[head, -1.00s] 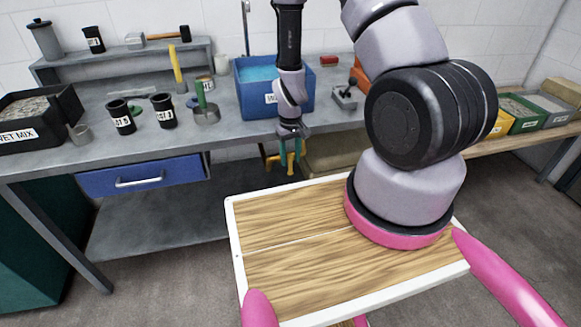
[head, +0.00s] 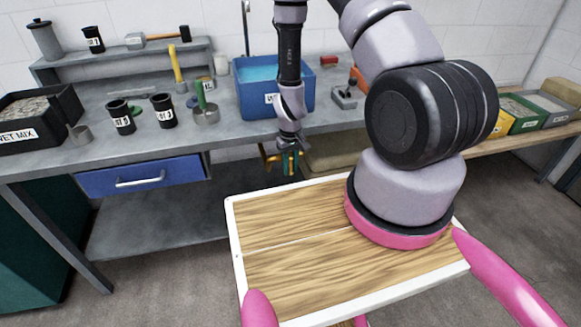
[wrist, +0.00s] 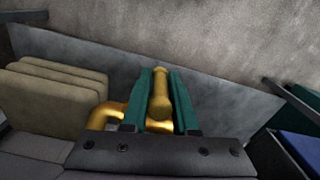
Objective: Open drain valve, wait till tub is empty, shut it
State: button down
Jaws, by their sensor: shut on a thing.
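The blue tub (head: 247,100) stands on the bench, and light blue water (head: 262,73) shows inside it. My arm covers part of its front and label. Brass-coloured valve pipework (head: 269,157) shows below the bench edge under the tub. My gripper (head: 291,162) is down at this valve. In the wrist view, the two teal fingers (wrist: 160,103) are shut on the gold valve handle (wrist: 160,90), one on each side. A curved gold pipe (wrist: 103,115) shows to the left of the fingers. The valve body is partly hidden behind my gripper.
The grey bench (head: 235,130) runs above the valve, with a blue drawer (head: 140,178) at left. Tan sacks (wrist: 50,95) lie close left of the gripper in the wrist view. Cups, a black wet-mix bin (head: 35,120) and tools crowd the bench top.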

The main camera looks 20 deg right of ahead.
jog(key=shift+a+h, duration=0.1)
jog(key=shift+h, duration=1.9)
jog(key=h, duration=0.5)
jog(key=shift+d, duration=0.2)
jog(key=h, duration=0.4)
jog(key=shift+d+r+h, duration=0.1)
jog(key=shift+h, duration=0.3)
jog(key=shift+r+g+h, duration=0.1)
jog(key=shift+g+h, duration=0.2)
jog(key=shift+h, duration=1.7)
jog(key=c, duration=0.8)
grip_release()
